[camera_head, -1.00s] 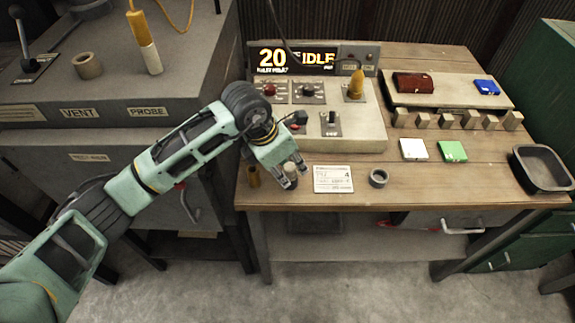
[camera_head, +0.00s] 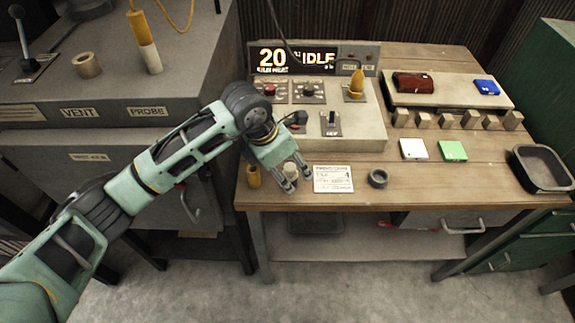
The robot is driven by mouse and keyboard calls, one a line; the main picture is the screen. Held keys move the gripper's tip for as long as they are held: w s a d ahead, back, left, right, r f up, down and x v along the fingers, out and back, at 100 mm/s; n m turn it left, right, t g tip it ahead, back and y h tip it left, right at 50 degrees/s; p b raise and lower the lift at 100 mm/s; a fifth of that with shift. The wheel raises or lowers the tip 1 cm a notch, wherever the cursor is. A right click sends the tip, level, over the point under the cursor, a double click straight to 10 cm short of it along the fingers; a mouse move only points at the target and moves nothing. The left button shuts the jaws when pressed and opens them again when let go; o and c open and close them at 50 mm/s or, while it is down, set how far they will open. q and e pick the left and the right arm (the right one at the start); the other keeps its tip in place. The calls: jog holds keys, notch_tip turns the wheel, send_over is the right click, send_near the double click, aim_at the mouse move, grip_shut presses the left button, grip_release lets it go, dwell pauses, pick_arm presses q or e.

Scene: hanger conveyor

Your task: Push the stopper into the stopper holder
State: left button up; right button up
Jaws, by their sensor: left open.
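My left gripper (camera_head: 298,183) hangs over the front left of the wooden table, its fingers pointing down and spread apart. A small pale cylinder (camera_head: 291,170), possibly the stopper, shows between the fingers; I cannot tell whether they touch it. A dark grey ring (camera_head: 378,178) lies on the table to the right of the gripper, past a white card; it may be the stopper holder, but I cannot tell. A brass-coloured cylinder (camera_head: 253,176) stands just left of the gripper. My right gripper is not in view.
A control box (camera_head: 362,130) with knobs and a switch stands behind the gripper, under a display reading 20 and IDLE. The written card (camera_head: 333,179) lies flat. White (camera_head: 413,149) and green (camera_head: 452,151) tiles and a dark tray (camera_head: 543,168) are at the right.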

pick_arm(q)
jog(key=v, duration=1.2)
dwell(0.3)
